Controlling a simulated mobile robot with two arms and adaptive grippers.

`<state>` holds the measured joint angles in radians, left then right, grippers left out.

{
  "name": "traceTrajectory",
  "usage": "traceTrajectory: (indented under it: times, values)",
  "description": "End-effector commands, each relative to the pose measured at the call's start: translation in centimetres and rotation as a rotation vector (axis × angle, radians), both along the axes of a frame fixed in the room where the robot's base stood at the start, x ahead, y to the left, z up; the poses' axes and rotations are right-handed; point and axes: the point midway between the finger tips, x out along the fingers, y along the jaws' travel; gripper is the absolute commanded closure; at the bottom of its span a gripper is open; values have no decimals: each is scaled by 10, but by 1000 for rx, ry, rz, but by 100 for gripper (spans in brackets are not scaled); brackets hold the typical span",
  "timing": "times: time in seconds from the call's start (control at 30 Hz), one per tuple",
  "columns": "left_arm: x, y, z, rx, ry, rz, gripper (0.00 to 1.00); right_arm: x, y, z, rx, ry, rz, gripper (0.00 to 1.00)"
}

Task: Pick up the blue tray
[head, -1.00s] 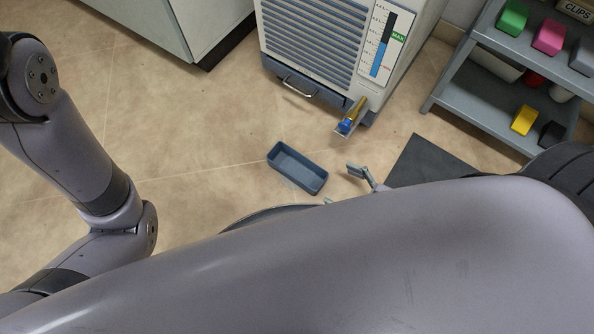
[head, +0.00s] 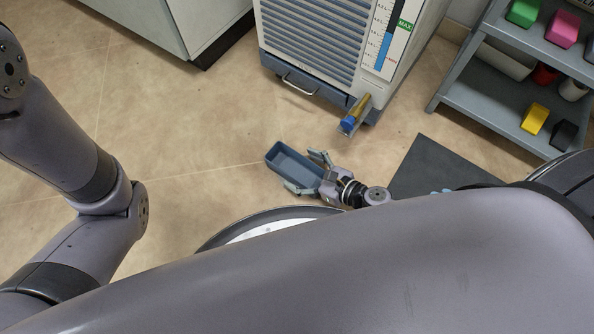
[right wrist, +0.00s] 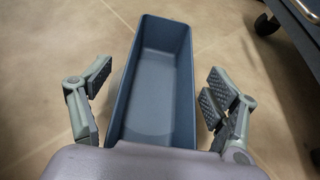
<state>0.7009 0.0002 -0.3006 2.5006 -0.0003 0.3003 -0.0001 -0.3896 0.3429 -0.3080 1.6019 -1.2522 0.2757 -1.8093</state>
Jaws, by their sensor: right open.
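The blue tray (head: 290,164) is an empty, open rectangular box on the floor near the middle of the head view. My right gripper (head: 309,172) is open at the tray's near right end, with one finger on each side of it. In the right wrist view the tray (right wrist: 152,85) lies lengthwise between the open fingers of the right gripper (right wrist: 153,100). Gaps show between the finger pads and the tray's side walls. The tray's near end is partly hidden by the gripper body. My left arm shows at the left of the head view, but its gripper is out of view.
A machine with a vented front (head: 315,45) and a gold and blue valve (head: 354,116) stands behind the tray. A grey shelf (head: 490,97) with coloured boxes is at the right. A dark mat (head: 428,165) lies on the floor. The floor left of the tray is clear.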

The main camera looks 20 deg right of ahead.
Motion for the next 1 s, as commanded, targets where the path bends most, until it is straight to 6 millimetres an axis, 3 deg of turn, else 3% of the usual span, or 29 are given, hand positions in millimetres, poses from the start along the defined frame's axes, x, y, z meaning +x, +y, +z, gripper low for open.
traceTrajectory:
  times: [0.17, 1.0]
  values:
    - [0, 0, 0, 0, 0, 0, 60, 0, 0, 0, 1, 1, 0, 18]
    - [0, 0, 0, 0, 1, 0, 60, -1, 0, 0, 2, 1, 0, 74]
